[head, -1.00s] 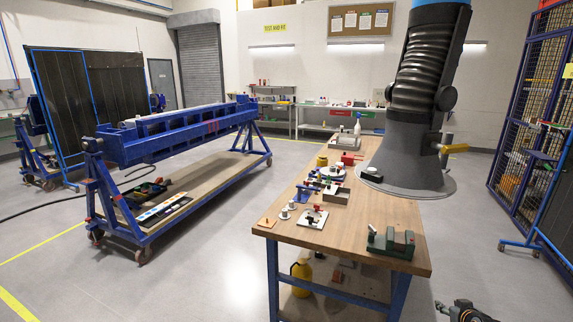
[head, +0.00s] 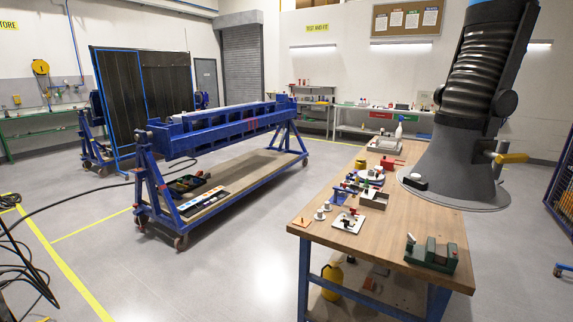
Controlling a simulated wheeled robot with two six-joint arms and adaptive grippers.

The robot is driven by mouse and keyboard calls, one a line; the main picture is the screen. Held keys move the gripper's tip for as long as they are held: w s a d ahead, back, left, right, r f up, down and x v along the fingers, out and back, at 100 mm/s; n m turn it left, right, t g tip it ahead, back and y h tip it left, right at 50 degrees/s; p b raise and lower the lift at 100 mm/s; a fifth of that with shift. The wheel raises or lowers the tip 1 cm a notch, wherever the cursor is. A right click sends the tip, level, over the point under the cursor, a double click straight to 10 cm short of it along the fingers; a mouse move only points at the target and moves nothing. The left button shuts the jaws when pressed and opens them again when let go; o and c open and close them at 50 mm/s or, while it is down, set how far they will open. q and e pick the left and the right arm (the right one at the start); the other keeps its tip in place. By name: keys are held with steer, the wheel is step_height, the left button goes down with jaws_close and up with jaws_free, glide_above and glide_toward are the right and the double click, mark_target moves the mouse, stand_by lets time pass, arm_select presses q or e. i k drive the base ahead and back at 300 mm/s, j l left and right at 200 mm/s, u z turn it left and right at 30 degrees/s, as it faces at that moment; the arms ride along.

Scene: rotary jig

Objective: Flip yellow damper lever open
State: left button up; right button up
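The yellow damper lever (head: 511,158) sticks out to the right from the neck of the dark grey extraction hood (head: 453,165). It looks roughly level. The hood hangs from a ribbed black duct (head: 484,75) over the right part of the workbench. Neither of my grippers shows in the head view, so their state is hidden.
The wooden workbench (head: 400,225) carries a green vise (head: 432,254), a grey tray (head: 374,200) and several small fixtures. A blue rotary jig frame (head: 220,130) stands on wheels to the left. Grey floor (head: 245,260) between them is clear. Black cables (head: 22,260) lie at left.

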mark_target(500, 159)
steer(key=z, duration=1.4)
